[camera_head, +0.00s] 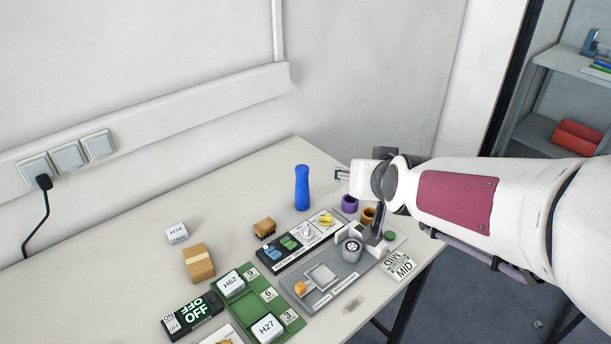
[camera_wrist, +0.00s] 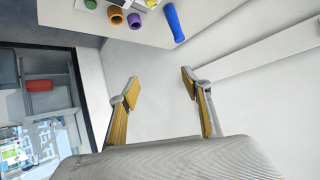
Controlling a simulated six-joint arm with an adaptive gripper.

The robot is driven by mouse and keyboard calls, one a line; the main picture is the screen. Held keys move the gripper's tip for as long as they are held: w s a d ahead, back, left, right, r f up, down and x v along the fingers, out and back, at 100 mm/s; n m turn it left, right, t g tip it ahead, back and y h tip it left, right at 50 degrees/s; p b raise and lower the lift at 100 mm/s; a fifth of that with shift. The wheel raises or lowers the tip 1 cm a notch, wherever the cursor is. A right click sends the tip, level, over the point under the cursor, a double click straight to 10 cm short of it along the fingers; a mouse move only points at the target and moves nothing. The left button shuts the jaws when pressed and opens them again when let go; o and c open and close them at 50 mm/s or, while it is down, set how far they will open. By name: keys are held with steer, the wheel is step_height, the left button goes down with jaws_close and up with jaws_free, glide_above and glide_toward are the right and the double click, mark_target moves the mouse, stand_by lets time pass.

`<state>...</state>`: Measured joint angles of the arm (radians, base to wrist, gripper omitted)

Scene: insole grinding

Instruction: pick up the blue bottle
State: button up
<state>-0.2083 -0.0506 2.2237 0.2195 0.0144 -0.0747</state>
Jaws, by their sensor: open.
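The blue bottle (camera_head: 302,188) stands upright on the table near its back edge in the head view. In the wrist view the blue bottle (camera_wrist: 174,23) shows at the top, beyond the fingertips and apart from them. My gripper (camera_head: 341,174) is to the right of the bottle in the head view, raised above the table. In the wrist view my gripper (camera_wrist: 160,83) has its two yellow-padded fingers spread wide with nothing between them.
A purple ring (camera_head: 349,204) and an orange ring (camera_head: 368,216) stand right of the bottle. A grey fixture (camera_head: 330,290), a green tray (camera_head: 262,312), a cardboard box (camera_head: 198,262) and labelled blocks crowd the front. The wall runs behind the table. The table's left part is clear.

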mark_target(301, 174)
steer(key=w+a+f+t, duration=0.2)
steer(key=w+a+f, duration=0.35)
steer(key=w, duration=0.35)
steer(key=w+a+f+t, duration=0.3)
steer(key=w+a+f, duration=0.25)
steer(key=w, duration=0.25)
steer(key=shift+w+a+f+m+t+h, duration=0.15)
steer(key=shift+a+f+t+h, duration=0.2)
steer(key=shift+f, duration=0.95)
steer(key=shift+w+a+f+m+t+h, duration=0.1)
steer(key=shift+a+f+t+h, duration=0.3)
steer(key=shift+f, duration=0.85)
steer(key=shift+w+a+f+m+t+h, duration=0.15)
steer(key=shift+a+f+t+h, duration=0.2)
steer(key=shift+f, duration=0.95)
steer(key=shift+w, duration=1.3)
steer(key=shift+w, duration=0.2)
steer(key=shift+w+a+f, duration=0.1)
steer(key=shift+w+a, duration=0.05)
steer(key=shift+w, duration=1.05)
steer(key=shift+w+a+f, duration=0.1)
steer(key=shift+w, duration=1.1)
